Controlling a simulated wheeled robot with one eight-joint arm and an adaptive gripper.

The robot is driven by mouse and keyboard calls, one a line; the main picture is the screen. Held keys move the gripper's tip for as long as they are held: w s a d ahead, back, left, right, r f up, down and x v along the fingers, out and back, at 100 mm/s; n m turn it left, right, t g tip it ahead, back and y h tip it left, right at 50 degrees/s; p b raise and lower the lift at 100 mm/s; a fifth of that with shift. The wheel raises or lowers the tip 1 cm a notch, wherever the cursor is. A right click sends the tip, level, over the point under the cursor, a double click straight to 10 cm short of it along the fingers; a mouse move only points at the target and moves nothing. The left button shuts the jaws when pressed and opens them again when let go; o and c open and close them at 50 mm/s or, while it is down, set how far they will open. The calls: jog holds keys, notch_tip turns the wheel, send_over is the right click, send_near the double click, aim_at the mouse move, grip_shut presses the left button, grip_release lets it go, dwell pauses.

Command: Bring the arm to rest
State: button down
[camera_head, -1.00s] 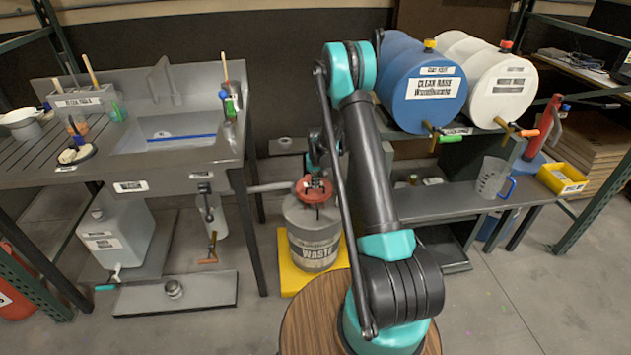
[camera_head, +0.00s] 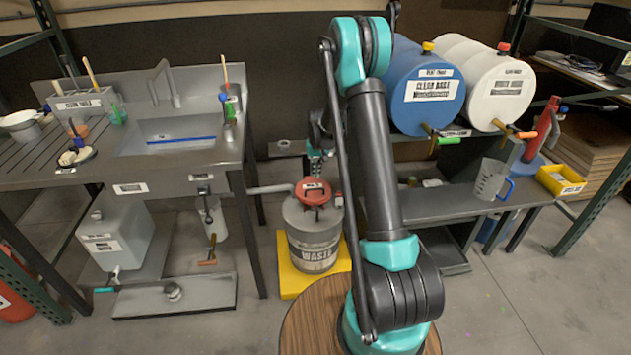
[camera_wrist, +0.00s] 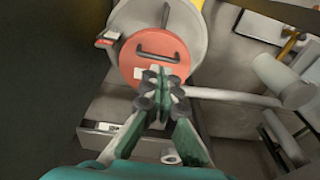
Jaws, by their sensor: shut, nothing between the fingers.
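My gripper (camera_wrist: 163,92) is shut and empty in the wrist view. Its dark fingertips meet in front of the red lid (camera_wrist: 156,58) of the grey waste can (camera_wrist: 190,25); whether they touch the lid I cannot tell. In the head view my arm rises from the round wooden top and bends at a high teal elbow. Its far end hangs behind the upper arm, near the waste can (camera_head: 311,235), and the gripper is small and partly hidden there.
The waste can stands on a yellow base (camera_head: 296,277). A sink bench (camera_head: 178,180) is at the left. A blue drum (camera_head: 422,100) and a white drum (camera_head: 497,88) lie at the right above a shelf holding a clear jug (camera_head: 490,178). Open floor shows at the lower right.

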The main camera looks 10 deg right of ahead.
jog(key=s+d+r+t, duration=0.1)
jog(key=s+r, duration=0.6)
jog(key=s, duration=0.3)
jog(key=s+d+r, duration=0.2)
jog(key=s+r, duration=0.5)
jog(key=s, duration=0.2)
jog(key=s+f+t, duration=0.1)
jog(key=s, duration=1.9)
jog(key=shift+d+f+t, duration=0.3)
jog(key=shift+d+f, duration=0.05)
jog(key=shift+d, duration=0.1)
